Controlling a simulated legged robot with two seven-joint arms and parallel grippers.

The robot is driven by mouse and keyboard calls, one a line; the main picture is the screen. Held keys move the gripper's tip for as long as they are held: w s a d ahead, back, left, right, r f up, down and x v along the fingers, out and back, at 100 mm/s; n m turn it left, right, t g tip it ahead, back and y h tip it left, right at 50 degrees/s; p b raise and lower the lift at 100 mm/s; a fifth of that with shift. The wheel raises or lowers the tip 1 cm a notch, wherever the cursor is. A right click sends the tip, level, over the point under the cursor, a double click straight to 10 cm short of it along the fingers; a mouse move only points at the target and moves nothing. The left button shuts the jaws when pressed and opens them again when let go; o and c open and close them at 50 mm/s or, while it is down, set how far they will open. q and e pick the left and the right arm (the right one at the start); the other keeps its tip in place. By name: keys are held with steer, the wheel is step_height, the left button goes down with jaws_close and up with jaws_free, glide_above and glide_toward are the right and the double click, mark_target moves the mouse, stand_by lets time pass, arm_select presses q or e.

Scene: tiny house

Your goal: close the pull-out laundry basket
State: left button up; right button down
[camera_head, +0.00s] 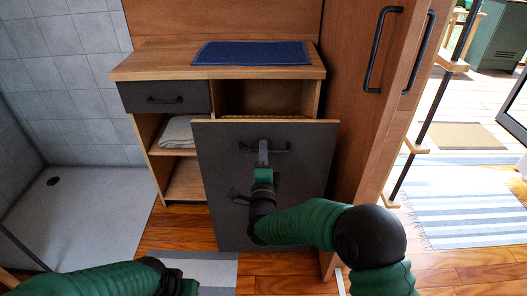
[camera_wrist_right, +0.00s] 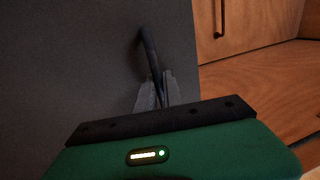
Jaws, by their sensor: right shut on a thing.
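The pull-out laundry basket has a dark grey front panel (camera_head: 310,185) with a light wood edge, and it stands pulled out from the wooden cabinet (camera_head: 130,67). A black bar handle (camera_head: 279,150) is near the panel's top. My right gripper (camera_head: 263,152) is shut on this handle; in the right wrist view the fingers (camera_wrist_right: 155,92) close around the handle (camera_wrist_right: 149,50) in front of the grey panel (camera_wrist_right: 80,60). The basket's inside is mostly hidden behind the panel.
A closed grey drawer (camera_head: 165,97) and open shelves with a folded towel (camera_head: 178,131) are left of the basket. A blue mat (camera_head: 251,53) lies on the cabinet top. A tall wooden cupboard (camera_head: 355,130) stands close on the right. A striped rug (camera_head: 205,266) lies on the floor.

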steer(key=shift+w+d+f, duration=0.1)
steer(key=shift+d+f, duration=0.05)
steer(key=shift+f, duration=0.1)
stand_by(0.6)
